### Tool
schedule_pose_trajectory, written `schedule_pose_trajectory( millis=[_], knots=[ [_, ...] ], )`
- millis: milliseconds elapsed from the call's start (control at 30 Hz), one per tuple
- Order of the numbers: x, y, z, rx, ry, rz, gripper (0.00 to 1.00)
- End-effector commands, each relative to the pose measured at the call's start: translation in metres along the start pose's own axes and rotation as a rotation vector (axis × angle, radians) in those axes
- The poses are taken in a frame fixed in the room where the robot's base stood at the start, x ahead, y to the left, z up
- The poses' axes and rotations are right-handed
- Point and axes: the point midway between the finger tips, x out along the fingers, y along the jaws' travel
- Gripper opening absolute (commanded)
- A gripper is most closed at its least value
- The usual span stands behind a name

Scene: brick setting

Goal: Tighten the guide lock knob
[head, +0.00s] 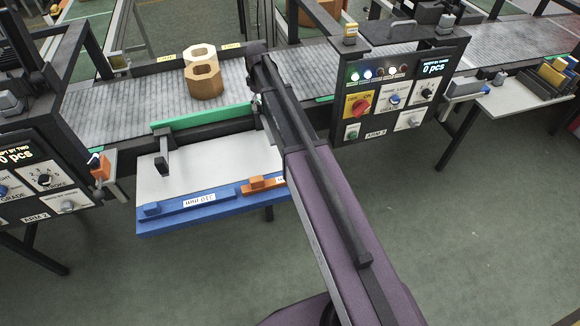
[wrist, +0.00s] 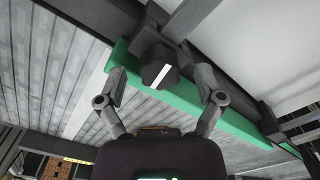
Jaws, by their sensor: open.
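The guide lock knob (wrist: 154,74) is dark, with a white line on its face, and shows in the upper middle of the wrist view. It sits on a dark bracket by the green guide rail (wrist: 235,120). The rail also shows in the head view (head: 203,117), along the near edge of the conveyor. My gripper (wrist: 160,78) is open, with one finger on each side of the knob in the picture. I cannot tell whether either finger touches it. In the head view my arm hides the knob, and the fingers are not clear.
The grey conveyor (head: 130,99) carries a tan octagonal block (head: 205,84) and a paler one (head: 200,52) behind it. A white table (head: 205,172) with a blue front strip is below the rail. A control panel (head: 395,92) stands right of my arm.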

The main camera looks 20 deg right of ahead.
Motion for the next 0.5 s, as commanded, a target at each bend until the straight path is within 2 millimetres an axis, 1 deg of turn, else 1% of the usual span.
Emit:
schedule_pose_trajectory(
  millis=[33, 500],
  knots=[
    [-0.010, 0.000, 0.000, 0.004, 0.000, 0.000, 0.87],
    [-0.050, 0.000, 0.000, 0.008, 0.000, 0.000, 0.87]
  ],
)
